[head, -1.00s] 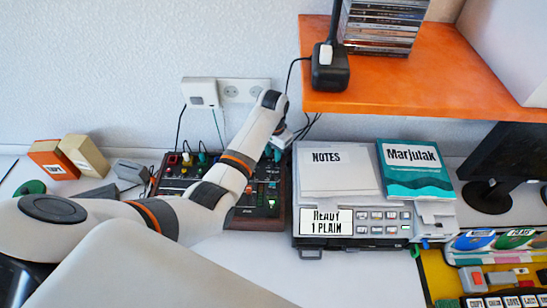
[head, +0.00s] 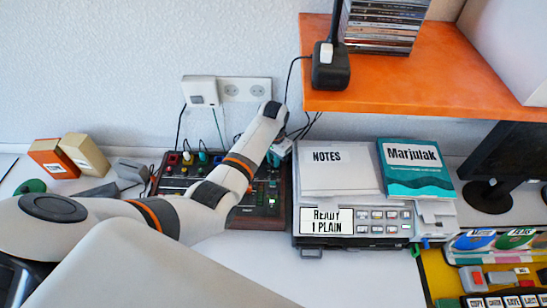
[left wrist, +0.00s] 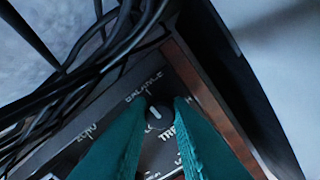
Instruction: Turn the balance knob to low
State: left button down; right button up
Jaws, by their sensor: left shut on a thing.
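The balance knob (left wrist: 155,113) is a small dark round knob with a white pointer line, below the printed word BALANCE in the left wrist view. The pointer lies slightly slanted in the picture. My left gripper (left wrist: 160,104) has its two teal fingers on either side of the knob and is shut on it. The knob sits on the dark mixer panel (head: 258,222) with a wooden side edge. In the head view my left arm covers much of the mixer, and the knob is hidden behind my wrist. My right gripper is not in view.
Black cables (left wrist: 75,85) run close behind the mixer. A grey machine (head: 350,243) carrying notes and a book stands right beside the mixer. An orange shelf (head: 400,80) overhangs the back right. Two small boxes (head: 85,153) stand to the left.

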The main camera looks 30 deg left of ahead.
pick_arm(q)
jog(key=shift+r, duration=0.1)
jog(key=n+p, duration=0.2)
jog(key=n, duration=0.1)
jog(key=shift+r, duration=0.15)
jog(key=n+p, duration=0.2)
jog(key=n, duration=0.1)
jog(key=n+p, duration=0.1)
jog(key=n, duration=0.1)
jog(key=shift+n, duration=0.4)
jog(key=n+p, duration=0.1)
jog(key=n, duration=1)
jog(key=shift+w, duration=0.1)
jog(key=c, duration=1.6)
grip_release()
